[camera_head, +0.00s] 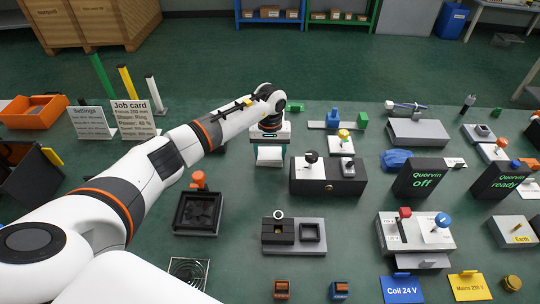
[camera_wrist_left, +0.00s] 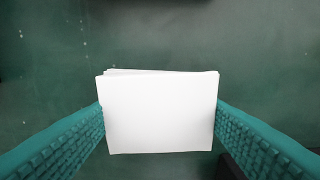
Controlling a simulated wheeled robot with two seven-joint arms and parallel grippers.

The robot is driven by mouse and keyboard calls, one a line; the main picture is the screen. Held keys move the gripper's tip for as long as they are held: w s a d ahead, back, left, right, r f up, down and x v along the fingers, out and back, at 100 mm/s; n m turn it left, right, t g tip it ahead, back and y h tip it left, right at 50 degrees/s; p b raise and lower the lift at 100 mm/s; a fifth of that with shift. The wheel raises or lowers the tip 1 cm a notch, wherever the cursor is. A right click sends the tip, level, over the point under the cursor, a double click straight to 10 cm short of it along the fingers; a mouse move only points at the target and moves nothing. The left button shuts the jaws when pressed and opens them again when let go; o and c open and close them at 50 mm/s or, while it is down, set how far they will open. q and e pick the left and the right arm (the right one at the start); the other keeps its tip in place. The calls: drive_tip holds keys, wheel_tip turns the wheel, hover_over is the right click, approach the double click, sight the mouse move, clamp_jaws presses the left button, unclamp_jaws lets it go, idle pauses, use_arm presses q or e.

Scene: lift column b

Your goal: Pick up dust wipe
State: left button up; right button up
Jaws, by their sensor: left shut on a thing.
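The dust wipe is a white, folded, flat pad (camera_wrist_left: 160,115). In the left wrist view it sits between the two teal ribbed fingers of my left gripper (camera_wrist_left: 160,125), which touch its left and right sides. In the head view the white wipe (camera_head: 270,156) shows just below my left gripper (camera_head: 269,148), near the middle of the green table. My left gripper is shut on the wipe. I cannot tell whether the wipe touches the table. My right gripper is in neither view.
A dark box with knobs (camera_head: 328,177) stands close to the right of my left gripper. A black tray (camera_head: 197,213) and a grey block fixture (camera_head: 293,236) lie nearer. Signs (camera_head: 134,117) stand at the left. Green table is bare between the tray and the dark box.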

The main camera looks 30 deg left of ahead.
sight(270, 153)
use_arm(q)
wheel_tip(270, 153, up, 10)
drive_tip(key=b, duration=0.1)
idle(0.4)
